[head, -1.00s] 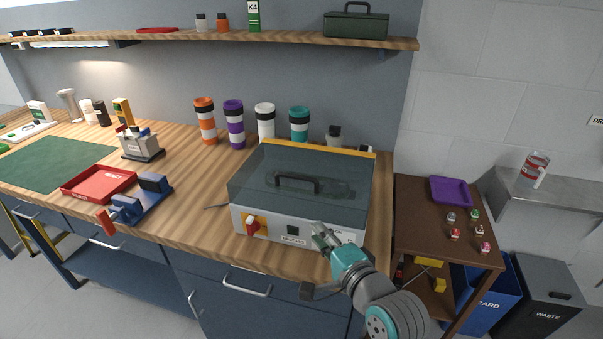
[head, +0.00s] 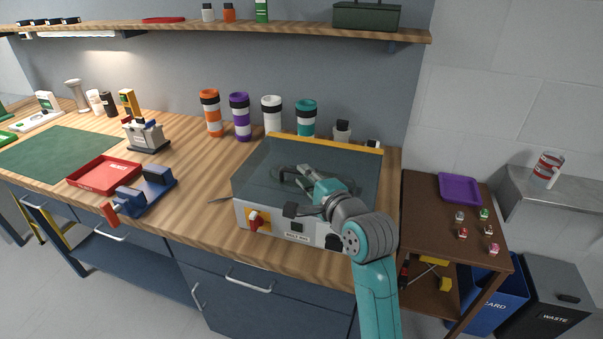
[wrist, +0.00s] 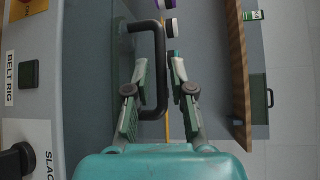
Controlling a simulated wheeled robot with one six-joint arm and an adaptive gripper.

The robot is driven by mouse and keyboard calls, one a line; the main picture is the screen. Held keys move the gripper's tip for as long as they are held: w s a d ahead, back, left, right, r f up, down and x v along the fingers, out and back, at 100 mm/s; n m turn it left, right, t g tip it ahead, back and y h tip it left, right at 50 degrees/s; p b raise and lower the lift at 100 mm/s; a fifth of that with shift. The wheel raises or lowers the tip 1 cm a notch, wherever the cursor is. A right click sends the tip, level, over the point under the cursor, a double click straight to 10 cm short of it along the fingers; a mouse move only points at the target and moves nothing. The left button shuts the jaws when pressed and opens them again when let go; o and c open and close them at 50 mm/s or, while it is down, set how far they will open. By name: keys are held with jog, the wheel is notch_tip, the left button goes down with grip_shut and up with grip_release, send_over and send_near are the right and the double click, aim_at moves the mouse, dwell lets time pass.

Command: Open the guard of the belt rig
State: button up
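The belt rig (head: 262,225) is a pale box on the bench with a red knob on a yellow plate at its front. Its smoky transparent guard (head: 255,175) is down over the top, with a yellow strip along the back edge. The guard's black bar handle (wrist: 161,75) shows in the wrist view between my gripper's two fingers. My gripper (wrist: 159,70) is open, one finger on each side of the bar, with gaps visible. In the head view my gripper (head: 300,174) is over the guard and partly hides the handle. Contact cannot be told.
Striped cups, including a purple one (head: 240,117), stand behind the rig. A shelf (head: 290,28) with a dark green toolbox (head: 366,17) runs above. A blue vise (head: 150,192) and red tray (head: 103,176) lie left. A brown side table (head: 430,218) stands right.

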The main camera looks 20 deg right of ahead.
jog(key=shift+x, duration=1.2)
grip_shut()
jog(key=shift+r, duration=0.15)
